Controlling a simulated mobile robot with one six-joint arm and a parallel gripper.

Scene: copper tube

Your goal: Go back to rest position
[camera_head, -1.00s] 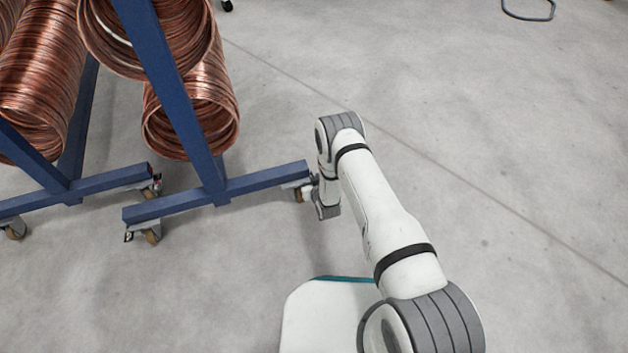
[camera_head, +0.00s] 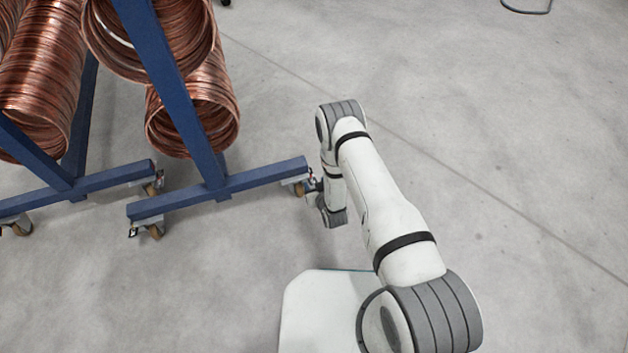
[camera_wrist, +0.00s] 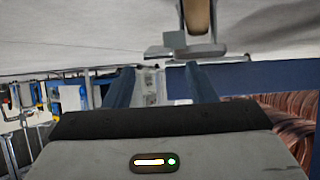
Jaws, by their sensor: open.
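My gripper (camera_wrist: 157,78) shows in the wrist view with its two fingers apart and nothing between them. My arm (camera_head: 375,190) reaches forward in the head view, bent at the far joint, with its wrist hanging low beside the right end of a blue rack foot (camera_head: 262,177). In the head view the gripper is mostly hidden by the wrist. The wrist view looks upside down, and the same blue foot (camera_wrist: 262,78) and a caster (camera_wrist: 197,18) appear close beyond the fingers. I cannot tell whether anything touches.
Blue wheeled racks with copper coils (camera_head: 192,115) stand at the left. More copper (camera_wrist: 290,130) shows at the wrist view's right edge. The concrete floor (camera_head: 500,130) is clear at the right. A dark loop (camera_head: 527,8) lies far back.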

